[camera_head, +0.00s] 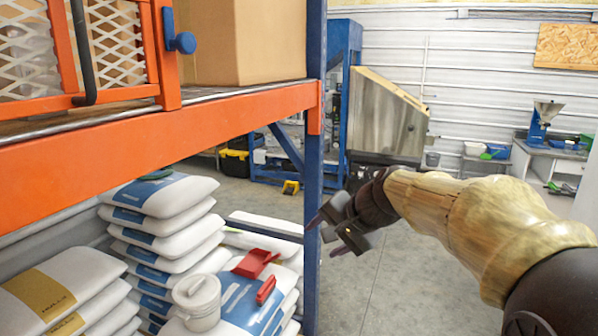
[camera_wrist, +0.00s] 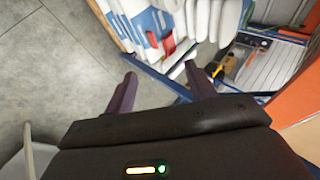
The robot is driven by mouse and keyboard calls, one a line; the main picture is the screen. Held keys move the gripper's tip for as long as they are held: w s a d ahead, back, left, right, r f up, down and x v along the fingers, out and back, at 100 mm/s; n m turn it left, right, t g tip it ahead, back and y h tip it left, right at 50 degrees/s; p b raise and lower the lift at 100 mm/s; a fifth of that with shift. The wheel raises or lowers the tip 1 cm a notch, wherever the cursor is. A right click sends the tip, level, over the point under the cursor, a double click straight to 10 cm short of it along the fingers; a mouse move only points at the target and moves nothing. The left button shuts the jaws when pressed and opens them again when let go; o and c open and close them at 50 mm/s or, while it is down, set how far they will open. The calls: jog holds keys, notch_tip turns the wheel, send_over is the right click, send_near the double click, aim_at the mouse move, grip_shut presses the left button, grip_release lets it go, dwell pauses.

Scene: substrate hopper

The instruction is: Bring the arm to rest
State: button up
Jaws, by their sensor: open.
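My gripper (camera_head: 328,232) is at the end of my outstretched arm, in front of the blue rack post, in the middle of the head view. Its two purple fingers are apart with nothing between them. In the wrist view my gripper (camera_wrist: 160,88) also shows open and empty, with concrete floor and stacked sacks beyond the fingers. My arm comes in from the lower right in a tan, ribbed sleeve.
An orange rack beam (camera_head: 170,140) and blue post (camera_head: 314,180) stand at left. White sacks (camera_head: 160,225) are stacked below, with a red scoop (camera_head: 256,263) and white bucket (camera_head: 197,302) on them. A steel hopper (camera_head: 385,115) stands behind. Grey floor (camera_head: 385,285) is open beneath my arm.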

jog(key=s+d+f+n+g+h, duration=0.2)
jog(key=s+d+f, duration=0.3)
jog(key=s+f, duration=0.4)
jog(key=s+d+f+n+g+h, duration=0.2)
jog(key=s+f, duration=0.7)
jog(key=f, duration=0.5)
jog(key=d+n+h, duration=0.1)
jog(key=d+n, duration=0.1)
jog(key=shift+s+d+f+n+h, duration=0.3)
jog(key=shift+s+d+h, duration=0.05)
jog(key=shift+s+h, duration=0.05)
